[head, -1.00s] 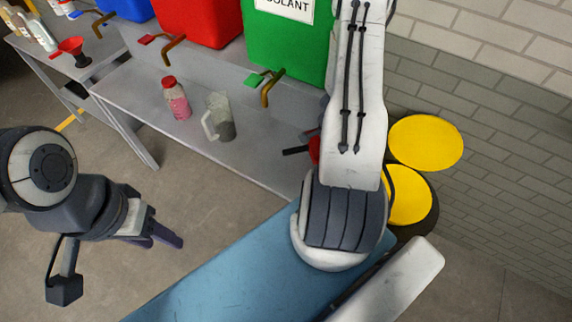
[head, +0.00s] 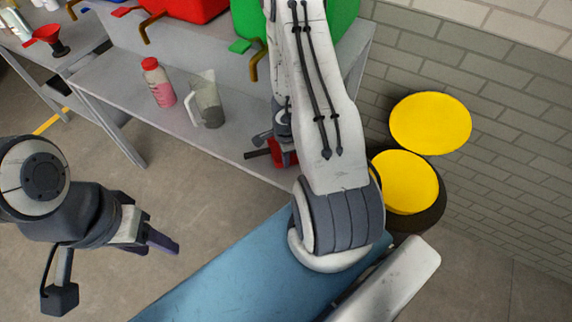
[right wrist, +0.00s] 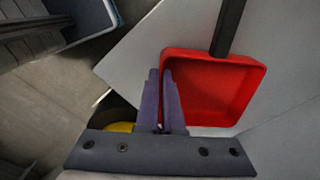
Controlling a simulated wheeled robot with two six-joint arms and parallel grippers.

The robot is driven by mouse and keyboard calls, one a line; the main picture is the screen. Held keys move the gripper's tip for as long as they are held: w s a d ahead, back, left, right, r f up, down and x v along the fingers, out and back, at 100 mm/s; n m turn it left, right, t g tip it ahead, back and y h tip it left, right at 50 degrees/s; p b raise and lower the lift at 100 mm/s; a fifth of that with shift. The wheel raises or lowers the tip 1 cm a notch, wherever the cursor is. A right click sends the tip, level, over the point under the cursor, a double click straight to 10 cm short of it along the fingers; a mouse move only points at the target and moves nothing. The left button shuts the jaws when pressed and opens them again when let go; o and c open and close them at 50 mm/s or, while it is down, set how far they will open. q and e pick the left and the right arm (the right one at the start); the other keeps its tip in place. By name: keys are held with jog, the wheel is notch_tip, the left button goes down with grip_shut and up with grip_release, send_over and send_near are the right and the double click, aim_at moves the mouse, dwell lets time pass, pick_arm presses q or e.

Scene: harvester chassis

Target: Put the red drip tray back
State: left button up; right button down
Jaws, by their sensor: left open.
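The red drip tray (head: 285,155) is at the right end of the grey bench's front edge in the head view, partly hidden by my right arm. Its dark bar-shaped handle sticks out to the left there. In the right wrist view the tray (right wrist: 215,90) shows its open inside, with the handle running up out of the frame. My right gripper (right wrist: 161,75) has its purple fingers close together on the tray's near left wall. In the head view this gripper (head: 272,138) is mostly behind my arm. My left gripper (head: 168,243) is open and empty over the floor.
A pink bottle (head: 158,84) and a clear jug (head: 207,100) stand on the bench (head: 130,88). Red (head: 190,8) and green (head: 335,25) containers with taps are behind. Two yellow-topped drums (head: 430,123) (head: 405,182) stand by the brick wall. A blue surface (head: 260,270) lies in front.

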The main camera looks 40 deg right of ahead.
jog(key=shift+f, duration=0.45)
pick_arm(q)
jog(key=shift+f, duration=0.35)
pick_arm(e)
jog(key=shift+r, duration=0.15)
jog(key=shift+f, duration=0.2)
jog(key=c, duration=1.1)
grip_release()
pick_arm(q)
jog(key=shift+f, duration=0.1)
pick_arm(e)
jog(key=shift+o, duration=0.2)
jog(key=shift+r, duration=0.1)
